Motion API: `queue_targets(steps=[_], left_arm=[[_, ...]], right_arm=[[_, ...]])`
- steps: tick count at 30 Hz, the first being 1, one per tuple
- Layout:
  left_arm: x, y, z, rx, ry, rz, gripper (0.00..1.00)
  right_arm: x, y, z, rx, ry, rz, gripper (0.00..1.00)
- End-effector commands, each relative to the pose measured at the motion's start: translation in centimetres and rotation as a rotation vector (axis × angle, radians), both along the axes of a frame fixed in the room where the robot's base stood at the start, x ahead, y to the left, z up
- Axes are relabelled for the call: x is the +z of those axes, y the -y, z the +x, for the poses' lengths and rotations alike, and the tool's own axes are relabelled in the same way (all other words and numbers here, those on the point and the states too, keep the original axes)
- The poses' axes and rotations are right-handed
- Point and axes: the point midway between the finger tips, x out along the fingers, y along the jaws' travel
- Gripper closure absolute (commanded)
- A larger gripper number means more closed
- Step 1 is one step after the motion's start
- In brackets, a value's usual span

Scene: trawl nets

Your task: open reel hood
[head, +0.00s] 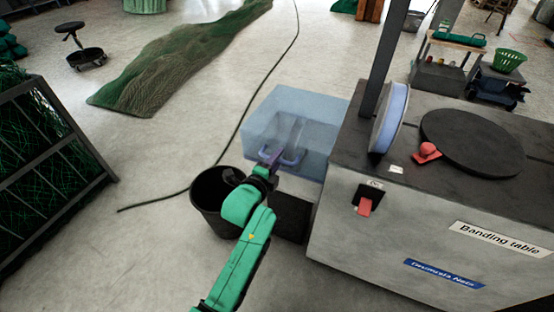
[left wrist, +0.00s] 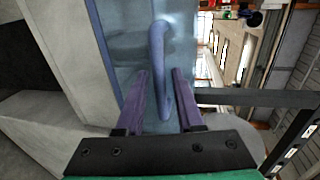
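The reel hood (head: 312,112) is a translucent pale blue box at the left end of the banding table, and I cannot tell whether it is shut. Its blue bar handle (head: 293,158) is on the side facing me. The handle (left wrist: 159,70) also shows upright in the left wrist view, in front of the hood's blue panel (left wrist: 125,35). My left gripper (head: 272,156) is at the handle. In the left wrist view its purple fingers (left wrist: 161,75) stand apart on either side of the handle, with visible gaps. My right gripper is out of view.
A black bucket (head: 206,205) stands below my left arm. A cable (head: 235,130) crosses the open floor on the left.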

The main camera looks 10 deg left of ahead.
Motion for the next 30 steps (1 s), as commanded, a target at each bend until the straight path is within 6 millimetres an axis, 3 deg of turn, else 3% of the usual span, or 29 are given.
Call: queue_targets(steps=[1,2,3,30], left_arm=[[-0.01,-0.01,-0.01,0.000,0.000,0.000,0.87],[-0.01,-0.02,-0.02,0.000,0.000,0.000,0.99],[-0.01,-0.02,-0.02,0.000,0.000,0.000,1.00],[-0.05,-0.06,-0.05,0.001,-0.001,0.001,1.00]], right_arm=[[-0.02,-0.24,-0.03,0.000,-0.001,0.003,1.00],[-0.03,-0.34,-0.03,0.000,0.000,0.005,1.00],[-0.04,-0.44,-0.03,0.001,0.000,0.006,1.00],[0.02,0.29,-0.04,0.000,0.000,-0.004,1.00]])
